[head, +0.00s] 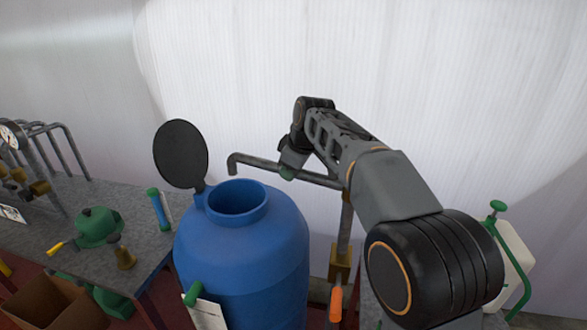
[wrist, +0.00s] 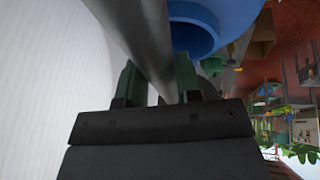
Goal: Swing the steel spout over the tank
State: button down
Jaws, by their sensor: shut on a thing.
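The steel spout (head: 258,163) is a grey pipe that runs out to the left from an upright pipe (head: 344,228) and ends in a down-turned tip. The tip is above the neck of the blue tank (head: 245,248), close to its open mouth. The tank's round black lid (head: 181,154) stands open at its left. My gripper (head: 288,172) is shut on the spout, partly hidden by my arm. In the wrist view, the spout (wrist: 143,35) passes between the green fingers of my gripper (wrist: 160,85), with the tank (wrist: 205,22) beyond.
A grey bench (head: 60,225) at left holds a green device (head: 97,227), a small brass bell-shaped object (head: 122,255) and a blue-green cylinder (head: 158,209). A white container with a green valve (head: 498,206) stands at right. A pale wall is behind.

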jog(key=shift+s, duration=0.1)
jog(key=c, duration=0.8)
grip_release()
jog(key=shift+a, duration=0.1)
jog(key=shift+r, duration=0.15)
jog(key=v, duration=1.3)
jog(key=shift+s+d+r, duration=0.2)
jog(key=shift+d+r, duration=0.05)
jog(key=s+d+f+m+h, duration=0.1)
jog(key=s+d+f+m, duration=0.2)
jog(key=s+f, duration=0.4)
jog(key=s+d+f+m+h, duration=0.1)
jog(key=s+d+f+m, duration=0.3)
jog(key=s+f, duration=0.3)
jog(key=s+d+f+m, duration=0.3)
jog(key=s+f+m, duration=0.2)
jog(key=f, duration=0.5)
jog(key=shift+s+d+f+m+t+h, duration=0.2)
jog(key=shift+s+d+m+t+h, duration=0.2)
jog(key=shift+s, duration=0.75)
